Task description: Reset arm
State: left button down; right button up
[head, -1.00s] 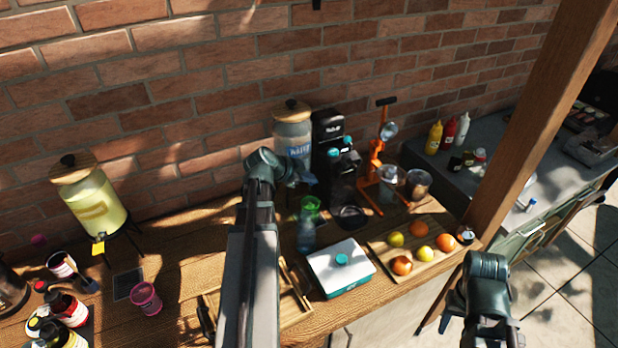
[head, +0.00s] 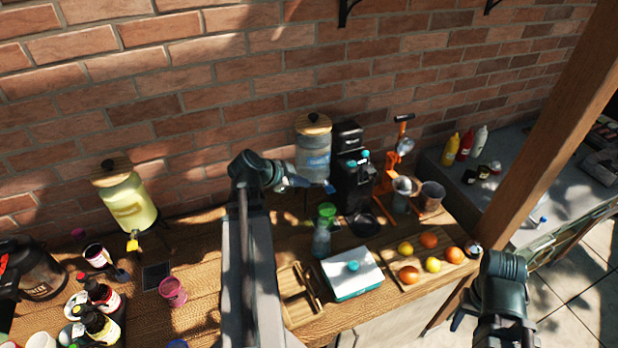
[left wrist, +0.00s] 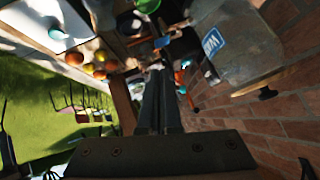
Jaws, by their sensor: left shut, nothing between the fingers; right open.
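My left arm reaches up the middle of the head view. Its gripper (head: 296,181) is in front of the brick wall, beside the lower left of the clear water dispenser (head: 313,150). In the left wrist view the left gripper's fingers (left wrist: 159,75) are closed together with nothing between them. The dispenser (left wrist: 235,45) stands close to the right of the fingertips there; I cannot tell whether they touch. My right arm (head: 502,285) is low at the right, in front of the table. Its gripper (head: 460,318) shows only partly, open and apart from the fruit board.
A black coffee machine (head: 352,180) and an orange juicer (head: 388,175) stand right of the dispenser. A green cup (head: 327,211), a white-lidded box (head: 360,262) and a fruit board (head: 408,288) are in front. A yellow drink dispenser (head: 125,200) stands left. A wooden post (head: 540,130) rises at right.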

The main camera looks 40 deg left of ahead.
pick_arm(q)
jog(key=shift+s, duration=0.1)
dwell(0.6)
jog(key=w+d+f+g+h+b, duration=0.25)
jog(key=d+f+b, duration=0.4)
jog(key=d, duration=0.65)
jog(key=s+d+f+n+g+y+b, duration=0.1)
jog(key=s+d+f+g+b, duration=0.1)
jog(key=d+f, duration=0.4)
jog(key=s+d+f+n+g+y+b, duration=0.1)
jog(key=d+f+b, duration=0.4)
jog(key=d, duration=0.8)
jog(key=s+d+f+n+g+y+b, duration=0.1)
jog(key=s+d+f+g+y+b, duration=0.2)
jog(key=d+f, duration=0.3)
jog(key=s+d+g, duration=0.1)
jog(key=d, duration=0.2)
jog(key=shift+s+d+f+b, duration=0.15)
jog(key=shift+d+f+b, duration=0.15)
jog(key=shift+d+b, duration=0.1)
